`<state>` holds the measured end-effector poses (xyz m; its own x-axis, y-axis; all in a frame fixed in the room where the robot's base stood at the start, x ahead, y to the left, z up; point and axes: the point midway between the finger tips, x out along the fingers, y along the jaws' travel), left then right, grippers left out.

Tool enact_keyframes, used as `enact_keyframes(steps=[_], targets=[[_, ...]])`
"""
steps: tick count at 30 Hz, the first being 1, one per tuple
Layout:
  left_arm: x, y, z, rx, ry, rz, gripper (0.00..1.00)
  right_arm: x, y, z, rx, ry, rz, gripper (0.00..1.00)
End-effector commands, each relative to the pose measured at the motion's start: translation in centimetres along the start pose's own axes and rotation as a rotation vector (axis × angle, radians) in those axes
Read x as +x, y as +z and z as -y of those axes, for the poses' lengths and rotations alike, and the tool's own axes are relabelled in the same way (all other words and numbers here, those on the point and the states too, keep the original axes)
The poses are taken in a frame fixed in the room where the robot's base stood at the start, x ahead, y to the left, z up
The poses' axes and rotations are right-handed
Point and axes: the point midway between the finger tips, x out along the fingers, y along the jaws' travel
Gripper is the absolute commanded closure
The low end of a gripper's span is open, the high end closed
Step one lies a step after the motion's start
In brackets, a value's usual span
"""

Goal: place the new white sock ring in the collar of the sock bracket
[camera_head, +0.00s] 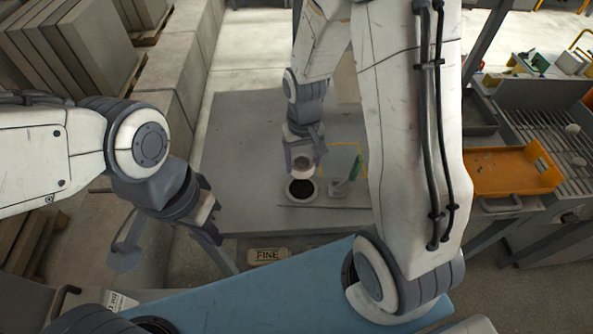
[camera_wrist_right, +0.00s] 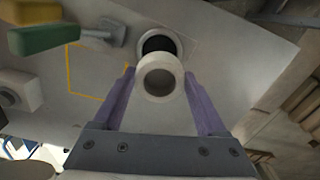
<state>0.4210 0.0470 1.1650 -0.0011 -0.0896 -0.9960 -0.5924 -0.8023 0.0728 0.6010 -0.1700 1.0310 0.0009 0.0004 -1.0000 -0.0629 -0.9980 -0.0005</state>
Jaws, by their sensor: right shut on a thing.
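The white sock ring (camera_wrist_right: 160,87) is held between the purple fingertips of my right gripper (camera_wrist_right: 159,82). In the head view the same ring (camera_head: 302,164) hangs under my right gripper (camera_head: 303,158), above the collar. The collar (camera_head: 300,198) is a pale round rim around a dark hole in the grey panel. In the right wrist view the collar (camera_wrist_right: 178,44) shows just beyond the ring, partly hidden by it. The ring looks apart from the collar. My left gripper (camera_head: 170,243) is open and empty at the left, away from the panel middle.
The grey panel (camera_head: 240,150) is mostly bare, with a yellow outlined square (camera_wrist_right: 70,75). A green-handled tool (camera_head: 355,170) stands right of the collar. An orange tray (camera_head: 500,172) lies at the right.

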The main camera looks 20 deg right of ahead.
Motion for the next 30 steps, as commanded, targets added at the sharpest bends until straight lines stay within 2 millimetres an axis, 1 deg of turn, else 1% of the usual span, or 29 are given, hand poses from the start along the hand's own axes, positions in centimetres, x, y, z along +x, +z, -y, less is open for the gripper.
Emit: enact_keyframes(steps=[6, 9, 14, 18, 21, 24, 30], targets=[[-0.6, 0.0, -0.1, 0.0, 0.0, 0.0, 1.0, 3.6, 0.3, -0.4, 0.007, 0.001, 0.009, 0.8], [-0.8, 0.0, -0.1, 0.0, 0.0, 0.0, 1.0, 4.9, 0.3, -0.5, 0.01, 0.001, 0.007, 0.8], [-1.0, 0.0, -0.1, 0.0, 0.0, 0.0, 1.0, 6.3, 0.3, -0.5, 0.009, 0.001, 0.006, 0.8], [-1.4, -0.1, -0.1, 0.0, 0.0, 0.0, 1.0, 8.3, 0.3, -0.4, 0.008, 0.001, 0.007, 0.8], [-1.5, -0.1, -0.1, -0.001, 0.0, 0.0, 1.0, 9.3, 0.3, -0.4, 0.007, 0.001, 0.005, 0.8], [-1.5, -0.1, -0.1, -0.001, 0.0, 0.0, 1.0, 9.7, 0.2, -0.3, 0.006, 0.0, 0.002, 0.8], [-1.5, -0.1, -0.1, -0.001, 0.0, 0.0, 1.0, 9.7, 0.1, -0.2, 0.004, 0.0, 0.001, 0.8]])
